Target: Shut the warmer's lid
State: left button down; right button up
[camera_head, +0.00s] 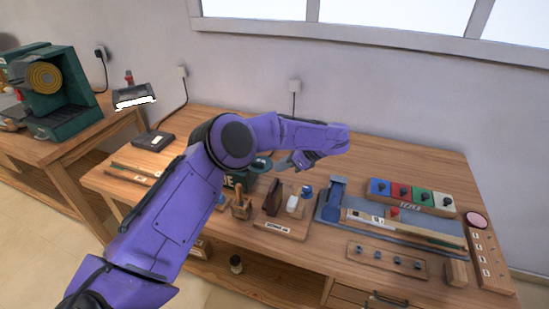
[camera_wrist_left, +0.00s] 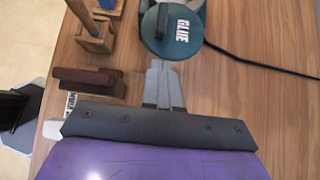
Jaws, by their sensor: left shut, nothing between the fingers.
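The warmer (camera_head: 238,181) is a dark teal glue pot on the bench, partly hidden behind my left arm in the head view. In the left wrist view its round teal lid (camera_wrist_left: 178,42) faces the camera, with white GLUE lettering and a dark handle. I cannot tell the lid's exact tilt. My left gripper (camera_head: 281,166) is just right of the warmer. In the left wrist view its shut, empty fingers (camera_wrist_left: 159,66) point at the lid's near edge. I cannot tell whether they touch it. My right gripper is not in view.
Wooden blocks and a brush holder (camera_head: 241,207) stand in front of the warmer. A dark cable (camera_wrist_left: 262,65) runs right from the warmer. The back right bench is clear.

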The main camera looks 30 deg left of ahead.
aim_at(263, 163)
pick_arm(q)
jog(key=a, duration=0.1)
jog(key=s+a, duration=0.1)
jog(key=shift+s+a+r+p, duration=0.25)
jog(key=shift+a+r+p, duration=0.05)
jog(key=shift+r+p, duration=0.1)
jog(key=shift+w+f, duration=0.2)
jog(key=shift+w, duration=0.05)
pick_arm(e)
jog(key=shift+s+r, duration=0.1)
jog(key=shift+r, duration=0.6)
pick_arm(q)
jog(key=a+b, duration=0.1)
jog(key=a, duration=0.1)
jog(key=s+a+b, duration=0.1)
jog(key=a, duration=0.2)
jog(key=s+a+b, duration=0.1)
jog(key=a, duration=0.1)
jog(key=shift+a+b, duration=0.35)
jog(key=shift+s+a, duration=0.1)
jog(key=shift+a, duration=0.2)
jog(key=shift+r, duration=0.1)
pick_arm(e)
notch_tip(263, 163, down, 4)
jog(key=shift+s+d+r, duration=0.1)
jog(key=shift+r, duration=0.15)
